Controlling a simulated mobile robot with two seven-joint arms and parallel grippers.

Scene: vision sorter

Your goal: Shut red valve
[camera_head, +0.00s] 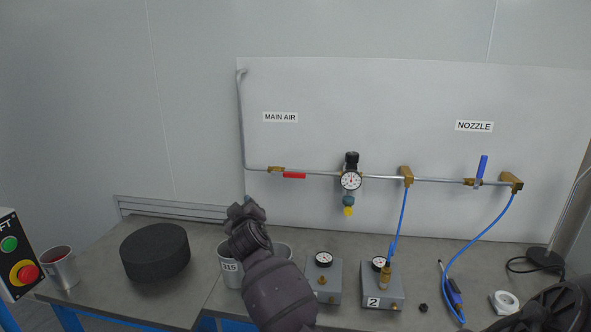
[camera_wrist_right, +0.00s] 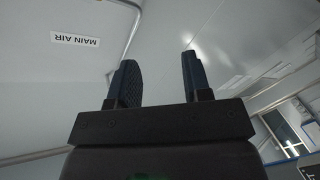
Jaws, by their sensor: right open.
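The red valve's handle (camera_head: 294,176) is on the wall pipe, just right of a brass fitting (camera_head: 276,170) and below the MAIN AIR label (camera_head: 280,117). The red handle lies level, along the pipe. My right gripper (camera_head: 248,207) is below and left of the red handle, apart from it, over the back of the bench. In the right wrist view my right gripper (camera_wrist_right: 160,82) is open with nothing between its fingers. That view shows the MAIN AIR label (camera_wrist_right: 75,39) upside down, but not the red handle. My left gripper is not in view.
A blue valve handle (camera_head: 482,167) stands upright on the pipe at right. A gauge (camera_head: 351,181) hangs mid-pipe. Cups (camera_head: 230,265) stand close behind my right arm. A black round block (camera_head: 155,252) and grey gauge boxes (camera_head: 324,281) sit on the bench.

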